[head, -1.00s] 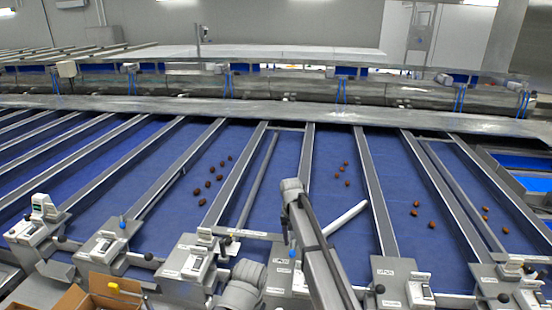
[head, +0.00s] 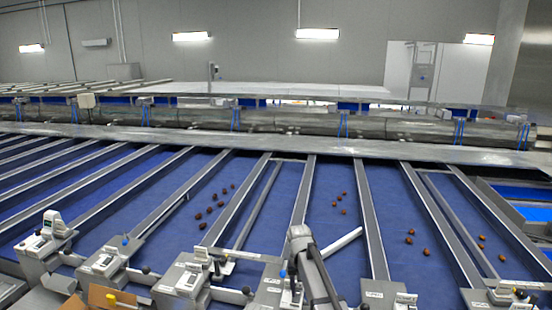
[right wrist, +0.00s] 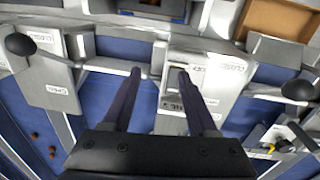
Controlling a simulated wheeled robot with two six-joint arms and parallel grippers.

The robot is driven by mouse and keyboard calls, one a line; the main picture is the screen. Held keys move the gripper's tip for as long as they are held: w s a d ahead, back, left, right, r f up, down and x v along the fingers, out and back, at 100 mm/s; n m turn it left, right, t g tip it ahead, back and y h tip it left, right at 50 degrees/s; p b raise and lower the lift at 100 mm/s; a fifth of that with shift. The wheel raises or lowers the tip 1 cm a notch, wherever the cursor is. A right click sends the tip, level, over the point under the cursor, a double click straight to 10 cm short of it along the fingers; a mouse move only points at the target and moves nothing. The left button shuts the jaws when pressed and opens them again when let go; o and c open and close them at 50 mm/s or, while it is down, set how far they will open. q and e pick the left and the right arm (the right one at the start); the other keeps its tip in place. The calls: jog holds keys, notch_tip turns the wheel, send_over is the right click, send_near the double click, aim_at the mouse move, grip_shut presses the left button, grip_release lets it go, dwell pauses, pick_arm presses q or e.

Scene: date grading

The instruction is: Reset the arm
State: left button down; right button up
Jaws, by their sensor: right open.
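My right gripper (right wrist: 160,74) is open and empty in the right wrist view, its two dark fingers apart in front of a grey metal unit labelled at its top (right wrist: 206,70). Nothing is between the fingertips. In the head view my right arm (head: 312,265) rises from the bottom, right of centre, with its bend over a blue lane; its fingers cannot be made out there. My left gripper is in neither current view.
Small brown dates lie in loose groups on the blue belts (head: 235,240), between metal rails (head: 370,225). Grey units (head: 180,283) line the near edge. An open cardboard box (head: 105,297) stands at the bottom left; dates also show in the wrist view (right wrist: 52,152).

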jog(key=s+f+n+b, duration=0.2)
jog(key=s+f+b, duration=0.3)
jog(key=s, duration=0.4)
jog(key=s+a+f+n+b, duration=0.1)
jog(key=s+f+b, duration=0.4)
jog(key=s, duration=0.5)
jog(key=s+a+f+n+b, duration=0.1)
jog(key=s+f+b, duration=0.3)
jog(key=s, duration=0.6)
jog(key=shift+s+a+f+n+b, duration=0.25)
jog(key=shift+f+n+b, duration=0.15)
jog(key=shift+f+n, duration=0.3)
